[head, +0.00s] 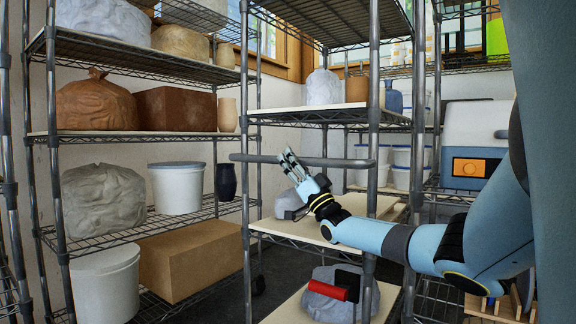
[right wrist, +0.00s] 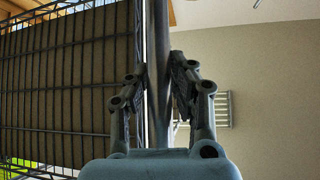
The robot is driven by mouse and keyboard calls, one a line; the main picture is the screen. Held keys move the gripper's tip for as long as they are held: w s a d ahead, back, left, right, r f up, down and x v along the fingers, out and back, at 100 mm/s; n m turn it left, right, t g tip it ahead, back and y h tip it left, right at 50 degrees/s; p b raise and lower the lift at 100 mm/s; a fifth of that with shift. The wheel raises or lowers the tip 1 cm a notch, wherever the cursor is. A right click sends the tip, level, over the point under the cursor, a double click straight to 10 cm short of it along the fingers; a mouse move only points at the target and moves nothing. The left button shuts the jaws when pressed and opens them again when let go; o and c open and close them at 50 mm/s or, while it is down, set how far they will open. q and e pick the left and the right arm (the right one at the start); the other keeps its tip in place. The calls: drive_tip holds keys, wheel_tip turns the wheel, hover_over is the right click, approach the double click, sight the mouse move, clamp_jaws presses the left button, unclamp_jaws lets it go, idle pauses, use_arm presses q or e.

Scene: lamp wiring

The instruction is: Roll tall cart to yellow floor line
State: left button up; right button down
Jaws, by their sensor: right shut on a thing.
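The tall cart is a wire-shelf unit on grey posts (head: 374,100) in the middle of the head view. A horizontal grey handle bar (head: 345,163) crosses its front. My right gripper (head: 291,163) is shut on this handle bar. In the right wrist view the bar (right wrist: 158,40) runs upright between the two fingers of the right gripper (right wrist: 158,85). The yellow floor line is not in view. My left gripper is not in view.
A loaded wire rack (head: 140,134) with bags, boxes and buckets stands close to the cart's left. Another rack (head: 425,205) with a blue-grey case (head: 480,120) is behind at right. The cart carries a grey bag (head: 323,87) and a red roll (head: 327,291). Little dark floor shows.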

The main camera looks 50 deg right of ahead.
drive_tip(key=shift+d, duration=0.1)
drive_tip(key=c, duration=1.1)
unclamp_jaws()
drive_tip(key=shift+f, duration=0.1)
drive_tip(key=v, duration=1.2)
